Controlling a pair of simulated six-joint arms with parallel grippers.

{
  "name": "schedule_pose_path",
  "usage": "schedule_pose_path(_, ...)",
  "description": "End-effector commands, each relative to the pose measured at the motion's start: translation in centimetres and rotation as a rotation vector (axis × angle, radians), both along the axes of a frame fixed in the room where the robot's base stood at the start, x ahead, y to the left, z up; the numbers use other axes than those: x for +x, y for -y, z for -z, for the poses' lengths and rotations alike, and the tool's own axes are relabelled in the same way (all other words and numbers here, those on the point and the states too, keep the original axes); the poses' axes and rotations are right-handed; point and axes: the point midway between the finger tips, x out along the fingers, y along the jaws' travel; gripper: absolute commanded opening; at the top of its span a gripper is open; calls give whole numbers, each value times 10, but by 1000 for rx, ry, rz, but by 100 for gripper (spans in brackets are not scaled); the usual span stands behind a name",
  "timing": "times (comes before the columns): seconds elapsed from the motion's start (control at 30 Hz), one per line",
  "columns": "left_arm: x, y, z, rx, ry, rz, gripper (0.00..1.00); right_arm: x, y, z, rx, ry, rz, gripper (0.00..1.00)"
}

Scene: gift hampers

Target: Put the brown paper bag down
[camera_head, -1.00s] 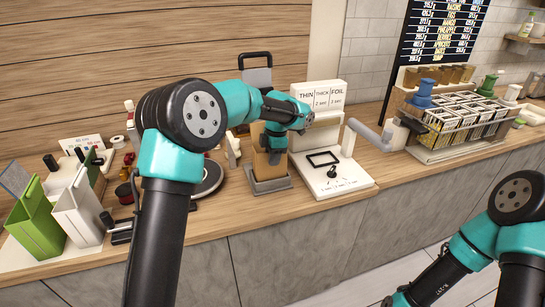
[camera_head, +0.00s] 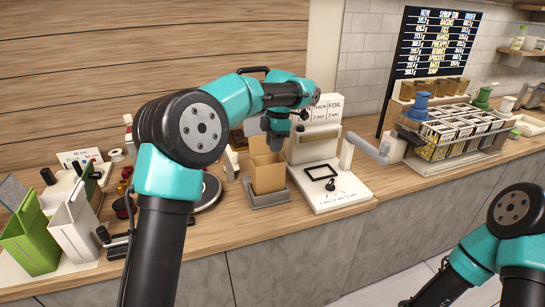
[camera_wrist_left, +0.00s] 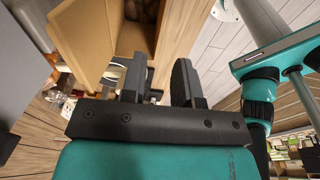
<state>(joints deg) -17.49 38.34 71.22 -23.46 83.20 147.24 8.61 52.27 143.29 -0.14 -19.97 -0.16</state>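The brown paper bag (camera_head: 267,175) stands upright and open-topped in a shallow grey tray (camera_head: 270,198) on the counter. My left gripper (camera_head: 277,133) is just above and behind the bag's top edge, apart from it as far as I can tell. In the left wrist view its two fingers (camera_wrist_left: 158,80) are spread with a gap between them, and the bag (camera_wrist_left: 80,35) shows beyond them at the upper left. My right arm shows at the lower right of the head view, but its gripper fingers are not visible.
A white sealing machine (camera_head: 325,185) with a lever stands right of the bag. A dark round turntable (camera_head: 207,190) is to the left. Green and white bins (camera_head: 30,235) stand far left, and a rack of cartons (camera_head: 455,130) far right.

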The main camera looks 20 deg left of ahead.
Motion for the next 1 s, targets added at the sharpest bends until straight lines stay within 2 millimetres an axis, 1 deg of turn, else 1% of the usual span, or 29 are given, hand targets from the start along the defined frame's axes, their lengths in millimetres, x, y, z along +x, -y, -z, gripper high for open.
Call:
schedule_pose_path(0.03,1,1,-7,0,1,0,28,0,0,0,0,0,0,43)
schedule_pose_path(0.1,1,2,-13,0,1,0,28,0,0,0,0,0,0,43)
schedule_pose_path(0.2,1,2,-19,0,0,0,28,0,0,0,0,0,0,43)
schedule_pose_path(1.0,1,2,-19,0,-1,0,28,0,0,0,0,0,0,43)
